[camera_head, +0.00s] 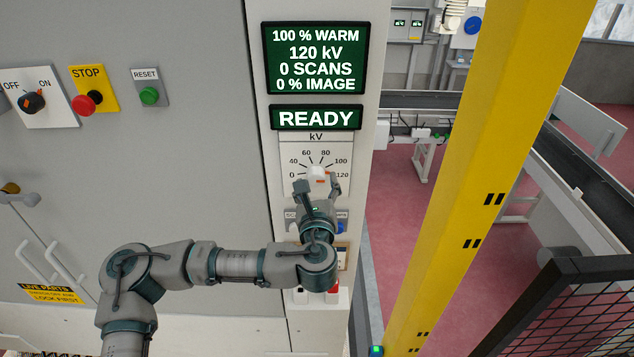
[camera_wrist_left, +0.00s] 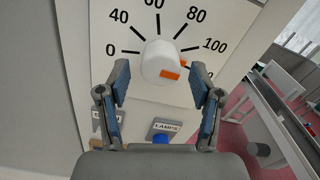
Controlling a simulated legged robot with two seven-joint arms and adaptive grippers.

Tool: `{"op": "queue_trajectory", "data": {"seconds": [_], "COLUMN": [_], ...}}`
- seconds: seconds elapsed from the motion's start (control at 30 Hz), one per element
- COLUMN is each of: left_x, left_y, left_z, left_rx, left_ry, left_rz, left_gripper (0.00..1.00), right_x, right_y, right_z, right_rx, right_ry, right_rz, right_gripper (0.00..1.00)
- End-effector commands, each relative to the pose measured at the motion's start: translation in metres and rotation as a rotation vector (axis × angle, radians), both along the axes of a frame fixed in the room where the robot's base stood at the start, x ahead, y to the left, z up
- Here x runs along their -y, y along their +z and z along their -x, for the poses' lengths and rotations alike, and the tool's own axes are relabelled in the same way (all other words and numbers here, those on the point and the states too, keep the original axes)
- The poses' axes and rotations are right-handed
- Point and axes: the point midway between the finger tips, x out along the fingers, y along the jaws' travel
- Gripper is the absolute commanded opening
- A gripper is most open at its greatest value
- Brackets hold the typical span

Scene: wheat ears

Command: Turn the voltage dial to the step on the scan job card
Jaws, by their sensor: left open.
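The voltage dial (camera_head: 318,171) is a white knob on the white kV scale plate (camera_head: 287,152), which is marked from 0 to 120. In the left wrist view the knob (camera_wrist_left: 158,58) has orange marks at its lower right, toward the 120 end. The green screen (camera_head: 315,58) reads 120 kV. My left gripper (camera_head: 318,187) is open at the dial; in the wrist view its fingers (camera_wrist_left: 160,84) stand apart on either side below the knob, with gaps showing. I cannot make out a scan job card. My right gripper is not in view.
A READY display (camera_head: 316,117) is above the dial. A blue button under a LAMPS label (camera_wrist_left: 164,129) lies below it. OFF/ON, STOP (camera_head: 84,105) and RESET (camera_head: 149,95) controls are at left. A yellow post (camera_head: 470,150) and mesh fence stand at right.

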Motion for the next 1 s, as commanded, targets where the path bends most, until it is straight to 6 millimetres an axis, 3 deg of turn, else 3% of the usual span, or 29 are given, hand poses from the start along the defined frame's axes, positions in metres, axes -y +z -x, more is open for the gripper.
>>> {"op": "queue_trajectory", "data": {"seconds": [0.23,0.47,1.0], "left_x": [0.0,0.0,0.0001], "left_y": [-0.0003,-0.0001,0.0], "left_z": [-0.0006,-0.0005,-0.0004], "left_rx": [0.0,0.0,0.0], "left_ry": [0.0,0.0,0.0], "left_rz": [0.0,0.0,0.014], "left_gripper": [0.63,0.05,0.05], "right_x": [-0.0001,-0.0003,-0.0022], "right_y": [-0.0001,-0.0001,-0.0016], "right_z": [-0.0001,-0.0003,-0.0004], "right_rx": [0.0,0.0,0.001], "right_ry": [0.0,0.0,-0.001], "right_rz": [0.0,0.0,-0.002], "right_gripper": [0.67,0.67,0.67]}}
